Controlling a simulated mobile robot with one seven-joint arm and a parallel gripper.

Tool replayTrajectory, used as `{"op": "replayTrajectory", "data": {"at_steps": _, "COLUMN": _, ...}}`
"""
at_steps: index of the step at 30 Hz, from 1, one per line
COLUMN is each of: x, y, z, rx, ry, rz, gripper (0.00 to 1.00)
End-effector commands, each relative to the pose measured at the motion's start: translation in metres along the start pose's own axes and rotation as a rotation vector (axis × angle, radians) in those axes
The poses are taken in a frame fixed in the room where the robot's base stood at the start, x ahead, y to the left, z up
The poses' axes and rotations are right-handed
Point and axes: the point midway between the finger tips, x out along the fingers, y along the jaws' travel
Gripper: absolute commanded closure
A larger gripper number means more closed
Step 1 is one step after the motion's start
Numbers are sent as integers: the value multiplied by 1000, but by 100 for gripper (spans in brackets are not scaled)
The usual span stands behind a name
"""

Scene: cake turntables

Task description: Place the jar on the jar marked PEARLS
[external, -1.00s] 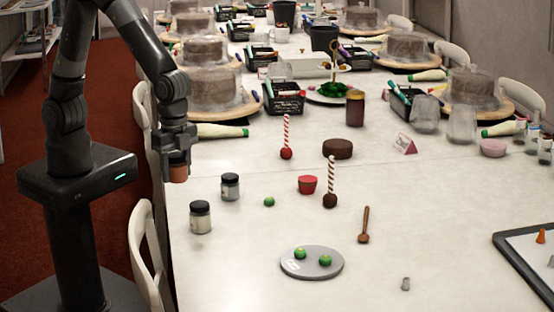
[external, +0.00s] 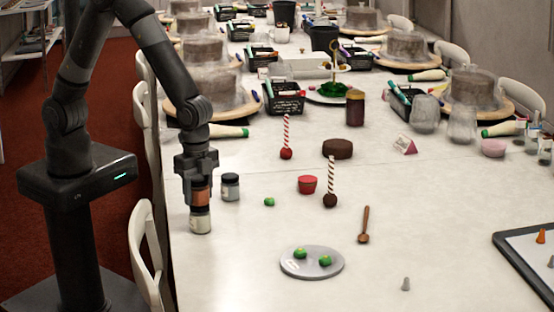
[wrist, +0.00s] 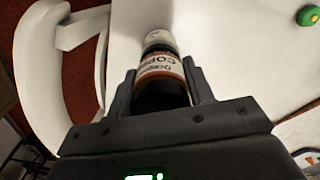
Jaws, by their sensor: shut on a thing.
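My gripper (external: 200,182) is shut on a copper-brown jar (external: 201,194), and it points down at the left edge of the table. In the wrist view the held jar (wrist: 164,72) sits between the fingers, and its label reads something like "COPPER". A jar with pale contents (external: 201,221) stands upright directly below the held jar; its top also shows in the wrist view (wrist: 158,40). I cannot tell whether the two jars touch. A second jar, with greyish contents (external: 230,188), stands to the right. I cannot read PEARLS on either standing jar.
A green ball (external: 269,202), a red cup (external: 307,184) and a grey plate (external: 296,273) with green balls lie to the right. A white chair (external: 142,240) stands close to the table's left edge. The table's front left is clear.

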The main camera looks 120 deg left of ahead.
Motion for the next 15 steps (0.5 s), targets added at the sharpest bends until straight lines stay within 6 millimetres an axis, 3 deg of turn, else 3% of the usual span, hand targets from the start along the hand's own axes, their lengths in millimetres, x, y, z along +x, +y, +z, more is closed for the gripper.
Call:
{"op": "replayTrajectory", "data": {"at_steps": 2, "x": 3, "y": 0, "z": 0, "rx": 0, "ry": -1, "rz": 0, "gripper": 76}}
{"op": "replayTrajectory", "data": {"at_steps": 3, "x": 3, "y": 0, "z": 0, "rx": 0, "ry": -1, "rz": 0, "gripper": 51}}
{"op": "replayTrajectory", "data": {"at_steps": 10, "x": 2, "y": 0, "z": 0, "rx": 0, "ry": -1, "rz": 0, "gripper": 32}}
{"op": "replayTrajectory", "data": {"at_steps": 15, "x": 2, "y": 0, "z": 0, "rx": 0, "ry": -1, "rz": 0, "gripper": 31}}
